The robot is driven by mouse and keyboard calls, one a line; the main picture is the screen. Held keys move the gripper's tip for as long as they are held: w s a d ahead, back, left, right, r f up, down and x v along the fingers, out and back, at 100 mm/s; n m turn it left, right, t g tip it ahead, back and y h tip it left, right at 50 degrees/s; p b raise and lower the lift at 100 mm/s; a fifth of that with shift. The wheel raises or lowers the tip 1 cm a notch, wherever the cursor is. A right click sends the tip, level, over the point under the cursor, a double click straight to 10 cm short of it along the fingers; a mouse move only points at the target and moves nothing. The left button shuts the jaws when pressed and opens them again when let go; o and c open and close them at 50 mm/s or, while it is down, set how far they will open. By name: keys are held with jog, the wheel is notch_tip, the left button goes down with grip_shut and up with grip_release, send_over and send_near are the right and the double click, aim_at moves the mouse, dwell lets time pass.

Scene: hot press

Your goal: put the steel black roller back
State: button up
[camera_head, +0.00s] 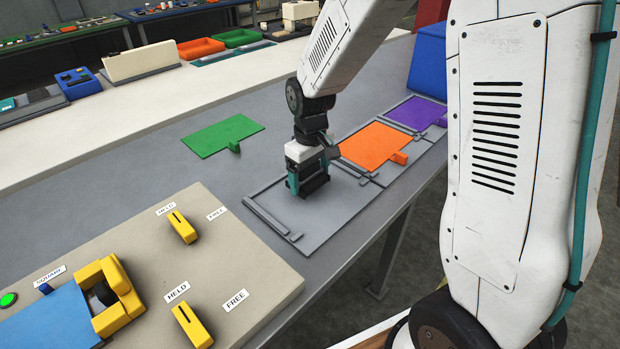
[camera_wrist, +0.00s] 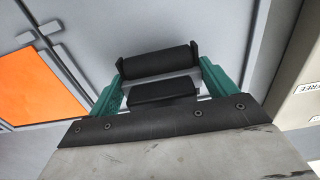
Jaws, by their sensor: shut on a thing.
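The black roller (camera_wrist: 158,62) is a dark cylinder lying crosswise between the two teal fingers in the wrist view. A second dark block (camera_wrist: 163,92) shows just behind it, between the fingers. My gripper (camera_head: 309,186) is shut on the roller, over the grey panel (camera_head: 296,238) on the bench in the head view. In that view the roller is mostly hidden by the gripper, and I cannot tell whether it touches the panel.
An orange panel (camera_head: 374,146) and a purple panel (camera_head: 417,112) lie beyond the gripper; a green panel (camera_head: 223,135) lies left. A beige press base (camera_head: 240,262) at front left carries yellow blocks (camera_head: 192,326) and a yellow holder (camera_head: 122,288) beside a blue sheet (camera_head: 45,318).

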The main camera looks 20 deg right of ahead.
jog(key=shift+f, duration=0.65)
jog(key=shift+f, duration=0.15)
jog(key=shift+f, duration=0.15)
jog(key=shift+s+f, duration=0.15)
jog(key=shift+f, duration=0.25)
jog(key=shift+c, duration=0.7)
jog(key=o, duration=1.1)
jog(key=shift+o, duration=0.2)
